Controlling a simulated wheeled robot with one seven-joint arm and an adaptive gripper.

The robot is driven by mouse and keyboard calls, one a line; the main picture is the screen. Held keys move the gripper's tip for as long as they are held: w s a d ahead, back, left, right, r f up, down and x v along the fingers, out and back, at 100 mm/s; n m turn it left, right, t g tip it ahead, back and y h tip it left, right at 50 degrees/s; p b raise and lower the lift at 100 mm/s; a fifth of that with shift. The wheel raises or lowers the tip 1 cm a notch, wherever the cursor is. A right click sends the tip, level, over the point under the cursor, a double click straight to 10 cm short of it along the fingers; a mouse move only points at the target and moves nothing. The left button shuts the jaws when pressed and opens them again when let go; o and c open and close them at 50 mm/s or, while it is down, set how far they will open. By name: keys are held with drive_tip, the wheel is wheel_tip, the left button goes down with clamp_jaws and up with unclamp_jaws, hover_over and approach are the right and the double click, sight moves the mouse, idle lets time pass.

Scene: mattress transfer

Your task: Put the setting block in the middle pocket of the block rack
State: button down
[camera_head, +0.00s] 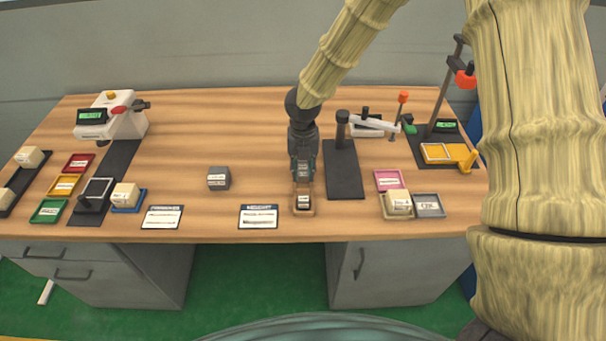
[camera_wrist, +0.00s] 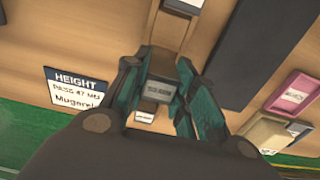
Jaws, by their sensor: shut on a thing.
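My gripper (camera_head: 303,178) points down over a small wooden tray (camera_head: 312,208) near the table's front edge. Its teal fingers (camera_wrist: 173,112) are shut on a small grey block (camera_wrist: 158,91), whose label is too small to read. A pale label (camera_head: 304,202) shows low between the fingers; whether the block touches the tray is hidden. I cannot tell for certain that this is the setting block. Another grey block (camera_head: 218,178) with a white label stands on the table to the left. The black rack (camera_head: 17,181) at the far left holds a beige block (camera_head: 29,157) at its back and another (camera_head: 7,197) at its front; its middle looks empty.
A white gauge (camera_head: 112,117) and red, yellow and green trays (camera_head: 49,211) stand at left. Two cards (camera_head: 258,216) lie along the front edge. A black-based fixture (camera_head: 344,170), a pink tray (camera_head: 389,180) and a clamp stand (camera_head: 437,130) are at right. The table between gauge and gripper is mostly clear.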

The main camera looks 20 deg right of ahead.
sight(303, 176)
drive_tip(key=shift+f+p, duration=0.35)
drive_tip(key=shift+f, duration=1.1)
drive_tip(key=shift+f, duration=0.15)
drive_tip(key=c, duration=1.2)
unclamp_jaws()
drive_tip(key=shift+o, duration=0.2)
wheel_tip(303, 176, up, 12)
drive_tip(key=shift+r+b, duration=0.2)
drive_tip(key=shift+b, duration=0.7)
